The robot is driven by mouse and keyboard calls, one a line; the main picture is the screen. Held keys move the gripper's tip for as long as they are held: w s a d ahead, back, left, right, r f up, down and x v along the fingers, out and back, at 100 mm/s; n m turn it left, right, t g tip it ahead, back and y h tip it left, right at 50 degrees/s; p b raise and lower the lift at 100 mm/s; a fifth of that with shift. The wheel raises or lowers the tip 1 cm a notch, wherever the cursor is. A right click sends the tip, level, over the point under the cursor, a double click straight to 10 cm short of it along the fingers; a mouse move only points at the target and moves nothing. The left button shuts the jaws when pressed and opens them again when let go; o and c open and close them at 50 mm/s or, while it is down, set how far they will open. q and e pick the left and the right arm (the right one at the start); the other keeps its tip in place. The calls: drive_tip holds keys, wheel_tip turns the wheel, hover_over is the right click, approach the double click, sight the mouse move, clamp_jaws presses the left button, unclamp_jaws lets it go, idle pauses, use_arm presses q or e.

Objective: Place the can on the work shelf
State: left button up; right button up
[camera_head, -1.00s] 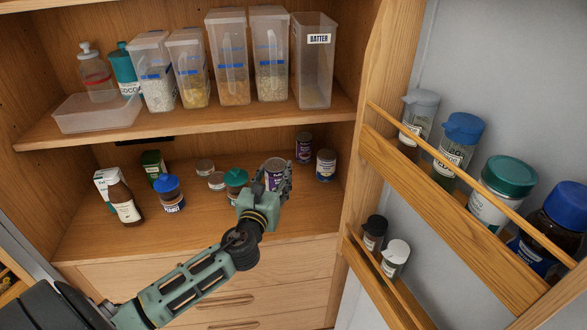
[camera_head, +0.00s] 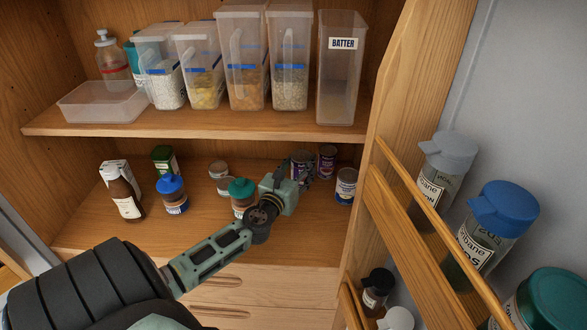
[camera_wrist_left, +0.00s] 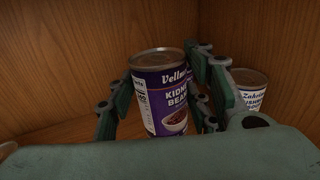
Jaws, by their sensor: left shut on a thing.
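My left gripper (camera_head: 300,180) is shut on a purple kidney beans can (camera_head: 300,165), above the right part of the work shelf (camera_head: 285,240). In the left wrist view the can (camera_wrist_left: 160,88) stands upright between the fingers (camera_wrist_left: 160,110). Its base is hidden, so I cannot tell whether it touches the shelf. A similar purple can (camera_head: 327,160) stands just behind it to the right. A white-and-blue can (camera_head: 346,186) is to the right; a can with a white label (camera_wrist_left: 250,90) shows there in the left wrist view. My right gripper is not in view.
The open door's rack (camera_head: 425,240) borders the right. Drawers (camera_head: 240,285) lie below.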

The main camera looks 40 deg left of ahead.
sight(292, 174)
use_arm(q)
drive_tip(key=shift+w+a+f+b, duration=0.3)
drive_tip(key=shift+a+f+b, duration=0.05)
drive_tip(key=shift+a+f, duration=0.4)
drive_tip(key=shift+a+f+b, duration=0.25)
drive_tip(key=shift+f+b, duration=0.1)
drive_tip(key=shift+f, duration=0.15)
drive_tip(key=shift+a+f+b, duration=0.2)
drive_tip(key=shift+f+b, duration=0.1)
drive_tip(key=shift+f, duration=0.2)
wheel_tip(292, 174, down, 2)
drive_tip(key=shift+f+b, duration=0.1)
drive_tip(key=shift+b, duration=0.65)
drive_tip(key=shift+w, duration=0.1)
drive_tip(key=shift+f, duration=0.15)
drive_tip(key=o, duration=1)
drive_tip(key=shift+f, duration=0.1)
drive_tip(key=shift+c, duration=0.2)
drive_tip(key=o, duration=0.4)
drive_tip(key=shift+o, duration=0.2)
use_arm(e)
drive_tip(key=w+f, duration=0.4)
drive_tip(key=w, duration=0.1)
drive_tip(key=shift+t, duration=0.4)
